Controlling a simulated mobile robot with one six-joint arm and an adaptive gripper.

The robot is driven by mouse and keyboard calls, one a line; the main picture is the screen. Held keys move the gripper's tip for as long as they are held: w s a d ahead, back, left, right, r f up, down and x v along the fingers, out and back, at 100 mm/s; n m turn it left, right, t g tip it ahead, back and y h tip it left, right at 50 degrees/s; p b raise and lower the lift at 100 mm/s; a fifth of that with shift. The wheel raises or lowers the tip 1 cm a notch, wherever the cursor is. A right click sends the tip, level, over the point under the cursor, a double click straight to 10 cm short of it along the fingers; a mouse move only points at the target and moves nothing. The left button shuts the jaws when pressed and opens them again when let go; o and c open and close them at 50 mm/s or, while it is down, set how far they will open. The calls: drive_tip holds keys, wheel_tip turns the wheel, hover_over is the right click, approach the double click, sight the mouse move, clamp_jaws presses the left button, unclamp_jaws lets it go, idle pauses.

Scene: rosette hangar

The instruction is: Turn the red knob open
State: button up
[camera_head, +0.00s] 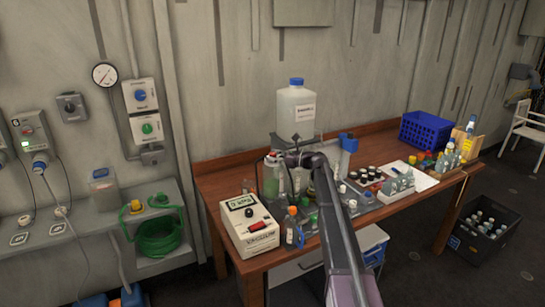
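No part can be clearly made out as a red knob. A small red spot (271,156) shows by the greenish vessel on the wooden table, right where my arm's end is; it is too small to identify. The white vacuum unit (250,226) at the table's front left has a red rectangular switch (258,225) on its face. My arm reaches up from the bottom, and its dark end, with my gripper (281,159), is over the table just in front of the large bottle. The fingers are too small and dark to read, so their state and any contact cannot be told.
A large blue-capped bottle (296,108) stands behind my arm's end. Small bottles crowd the table (228,180) around it. A blue basket (425,131) is at the right back. Wall boxes carry a blue knob (140,95) and a green knob (147,128). The floor at right is partly free.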

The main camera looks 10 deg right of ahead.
drive_tip(key=shift+d, duration=0.15)
drive_tip(key=v, duration=1.1)
drive_tip(key=shift+s+d, duration=0.25)
drive_tip(key=shift+d, duration=0.05)
